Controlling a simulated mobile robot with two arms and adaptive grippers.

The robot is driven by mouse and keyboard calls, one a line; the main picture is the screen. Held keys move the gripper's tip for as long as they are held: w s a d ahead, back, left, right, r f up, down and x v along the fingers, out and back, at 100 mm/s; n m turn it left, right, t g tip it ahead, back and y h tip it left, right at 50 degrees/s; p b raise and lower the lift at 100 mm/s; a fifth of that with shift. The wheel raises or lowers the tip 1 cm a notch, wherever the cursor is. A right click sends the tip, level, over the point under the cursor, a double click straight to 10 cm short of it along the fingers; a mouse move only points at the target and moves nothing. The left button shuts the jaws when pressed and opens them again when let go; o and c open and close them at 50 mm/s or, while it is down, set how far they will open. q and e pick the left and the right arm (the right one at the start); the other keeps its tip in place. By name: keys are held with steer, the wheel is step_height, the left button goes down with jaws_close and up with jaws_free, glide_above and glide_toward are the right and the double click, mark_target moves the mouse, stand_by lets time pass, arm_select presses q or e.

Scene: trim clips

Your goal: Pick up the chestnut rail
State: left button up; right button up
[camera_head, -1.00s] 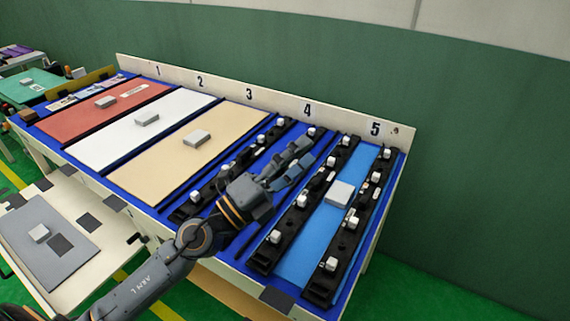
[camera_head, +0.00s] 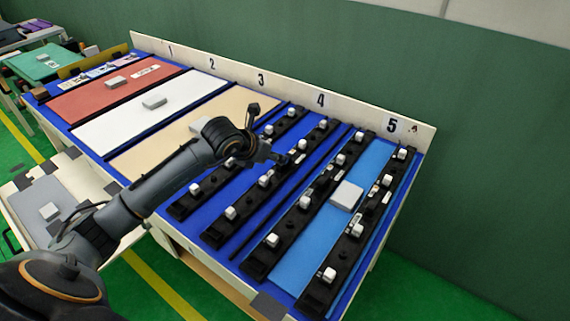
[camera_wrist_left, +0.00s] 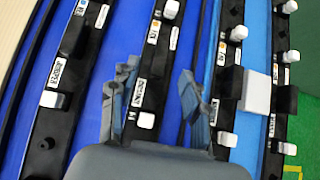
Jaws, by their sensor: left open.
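No rail in view is plainly chestnut; I cannot tell which one bears that name. Black rails with white clips lie in bay 4: a left rail (camera_head: 207,190) and a middle rail (camera_head: 245,212). Bay 5 has a left rail (camera_head: 290,225) and a right rail (camera_head: 343,250). My left gripper (camera_head: 285,158) is above bay 4, and its fingers are hard to make out in the head view. In the left wrist view the open gripper (camera_wrist_left: 155,92) has its fingers spread, with a labelled black rail (camera_wrist_left: 152,70) below between them. My right gripper is not in view.
A sloped blue table holds a red panel (camera_head: 90,100), a white panel (camera_head: 120,123) and a beige panel (camera_head: 240,103). A pale grey block (camera_head: 346,196) sits on the light blue panel (camera_head: 305,255). A low backboard (camera_head: 300,90) runs behind.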

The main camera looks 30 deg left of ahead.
arm_select(q)
steer(key=p+x, duration=0.1)
steer(key=x, duration=0.6)
steer(key=shift+w+d+f, duration=0.1)
steer(key=shift+w+f, duration=0.05)
steer(key=shift+f, duration=0.2)
steer(key=shift+r, duration=0.1)
jaws_close()
